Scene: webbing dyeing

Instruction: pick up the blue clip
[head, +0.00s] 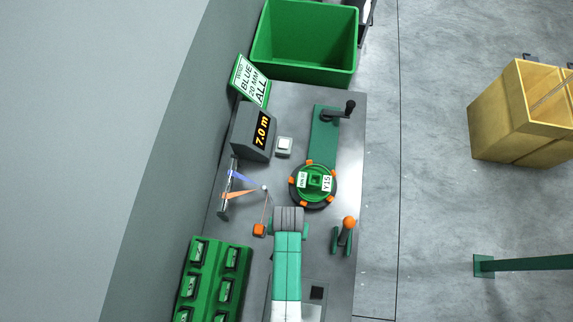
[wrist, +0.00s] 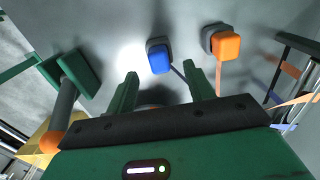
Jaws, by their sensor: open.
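The blue clip (wrist: 159,60) shows in the wrist view, a small blue block on a dark base on the grey bench top. It lies beyond my gripper (wrist: 162,71), roughly in line with the gap between the two green fingers. My gripper is open, with nothing seen between the fingers, and looks apart from the clip. In the head view my arm's end covers the place, and the blue clip is hidden. An orange clip (wrist: 227,44) sits to the right of the blue one; it also shows in the head view (head: 259,230).
A lever with an orange knob (head: 348,224) stands to the right of my arm. A round green reel (head: 314,182), a 7.0 m display (head: 252,132) and a green rack (head: 213,278) crowd the bench. Strands and thin cords run near the orange clip.

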